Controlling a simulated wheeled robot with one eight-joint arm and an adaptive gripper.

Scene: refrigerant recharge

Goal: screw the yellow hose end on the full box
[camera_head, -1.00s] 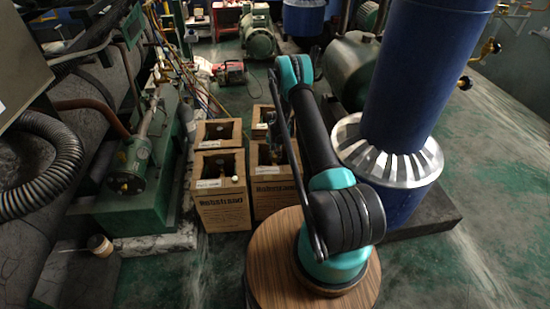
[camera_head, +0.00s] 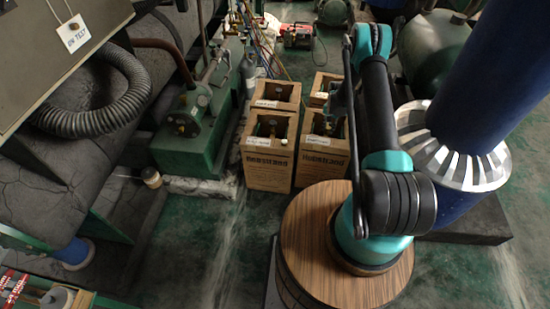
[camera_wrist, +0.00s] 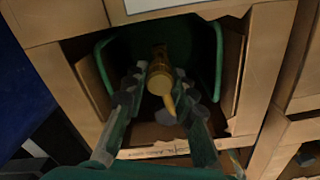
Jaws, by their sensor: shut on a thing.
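Several cardboard boxes with dark openings stand together on the floor in the head view, among them a front left box (camera_head: 268,165) and a front right box (camera_head: 322,160). Their white labels are too small to read. My gripper (camera_head: 341,108) is down at the front right box, its fingers mostly hidden there. In the wrist view my gripper (camera_wrist: 162,88) reaches into a box opening with its fingers closed around a brass-yellow fitting (camera_wrist: 160,80). Green curved walls of a cylinder collar surround it. I cannot tell whether the fitting is the hose end or the box's valve.
Green machinery (camera_head: 190,140) stands left of the boxes, with coloured hoses (camera_head: 262,50) behind them. A blue column with a silver collar (camera_head: 455,150) is at the right. A small spool (camera_head: 152,178) lies at the left.

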